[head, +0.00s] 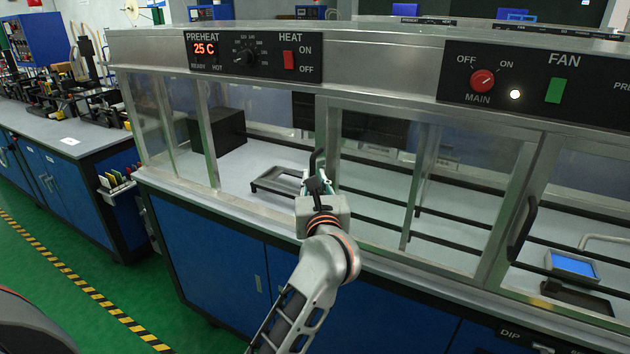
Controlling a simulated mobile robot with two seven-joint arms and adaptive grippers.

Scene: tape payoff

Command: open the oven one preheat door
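The preheat section of the oven (222,29) has a steel frame and clear panes under a panel marked PREHEAT, with a red display reading 25 C. The preheat door (323,125) seems to be closed, though its clear pane makes this hard to tell. Its black upright handle (317,158) is on the right side. My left gripper (318,180) is at the handle's lower part, in front of the frame. Its fingers overlap the handle in the picture, so I cannot tell whether they grip it. My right gripper is not in view.
Another glazed section with a black handle (522,226) stands to the right under a FAN panel (563,83). Inside the preheat section are a black box (217,131) and a low metal frame (278,177). Green floor with a striped line (75,278) lies at left.

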